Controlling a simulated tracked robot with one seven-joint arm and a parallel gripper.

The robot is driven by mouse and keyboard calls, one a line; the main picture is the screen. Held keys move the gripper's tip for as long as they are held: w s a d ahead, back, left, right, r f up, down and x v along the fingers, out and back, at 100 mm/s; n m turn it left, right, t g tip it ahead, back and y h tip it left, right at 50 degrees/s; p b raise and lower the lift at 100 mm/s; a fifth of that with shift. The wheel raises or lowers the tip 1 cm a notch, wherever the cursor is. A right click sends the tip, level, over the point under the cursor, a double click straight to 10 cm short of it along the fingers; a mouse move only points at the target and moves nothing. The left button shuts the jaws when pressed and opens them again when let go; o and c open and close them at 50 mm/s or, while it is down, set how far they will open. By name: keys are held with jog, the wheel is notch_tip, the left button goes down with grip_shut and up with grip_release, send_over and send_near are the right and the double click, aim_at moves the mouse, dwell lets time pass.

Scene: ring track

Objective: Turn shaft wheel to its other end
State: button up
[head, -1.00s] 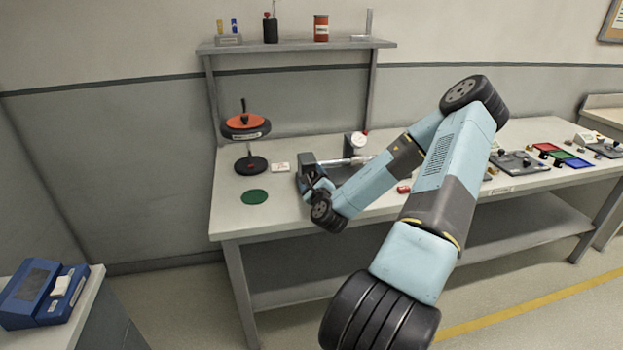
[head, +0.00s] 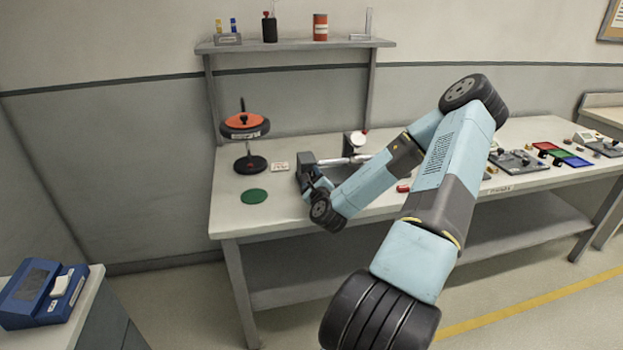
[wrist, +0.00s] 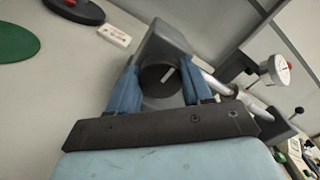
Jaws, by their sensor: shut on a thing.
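The shaft wheel (wrist: 160,80) is a dark round disc with a pale line mark, on the end face of a grey housing (wrist: 163,45) in the wrist view. A silver shaft (wrist: 238,92) runs from the housing to the right. My gripper (wrist: 163,85) has its two blue fingers on either side of the wheel and is shut on it. In the head view the housing (head: 306,163) stands on the bench, and my arm partly covers it; the wheel is hidden there.
A dial gauge (head: 358,139) stands behind the shaft. Left of the housing are a green disc (head: 255,196), a small white label block (head: 279,167) and a stand with an orange-and-black wheel (head: 245,124). Panels with coloured squares (head: 566,156) lie far right on the bench (head: 232,219).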

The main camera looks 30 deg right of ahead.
jog(key=m, duration=0.3)
jog(key=shift+a+m, duration=0.1)
jog(key=shift+m, duration=0.2)
jog(key=m, duration=0.3)
jog(key=shift+m, duration=0.3)
jog(key=m, duration=0.7)
jog(key=shift+d, duration=0.25)
jog(key=m, duration=0.4)
jog(key=shift+d, duration=0.1)
jog(key=m, duration=0.3)
jog(key=shift+d+f+m, duration=0.1)
jog(key=shift+m, duration=0.2)
jog(key=m, duration=0.4)
jog(key=shift+s+f, duration=0.1)
jog(key=shift+f+m, duration=0.1)
jog(key=shift+m, duration=1.7)
jog(key=shift+m, duration=0.3)
